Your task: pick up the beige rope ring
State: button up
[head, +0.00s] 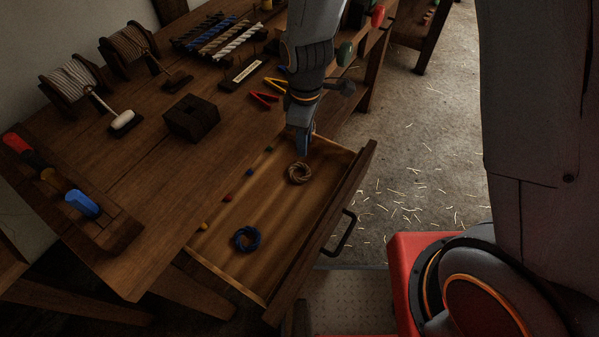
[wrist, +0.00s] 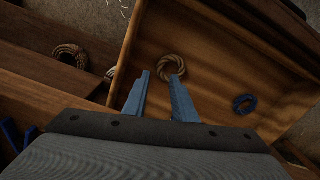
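The beige rope ring (head: 299,181) lies flat in the open drawer (head: 279,228), near its far end. It also shows in the wrist view (wrist: 171,56), just beyond the fingertips. My gripper (head: 304,152) points down over the far end of the drawer, close behind the ring in the head view. In the wrist view my gripper (wrist: 159,75) has its two blue fingers apart with nothing held between them. I cannot tell its exact height above the ring. A blue rope ring (head: 256,244) lies nearer in the same drawer.
The drawer has wooden walls and a dark handle (head: 344,234). Small coloured pieces (head: 228,197) lie along its left side. On the bench (head: 150,220) are a dark block (head: 191,118), a mallet (head: 124,122), spools and red and yellow tools (head: 266,99).

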aim_at(302, 164)
jog(key=shift+a+f, duration=0.2)
jog(key=shift+f, duration=0.6)
jog(key=shift+f+p, duration=1.05)
jog(key=shift+f, duration=2.25)
grip_shut()
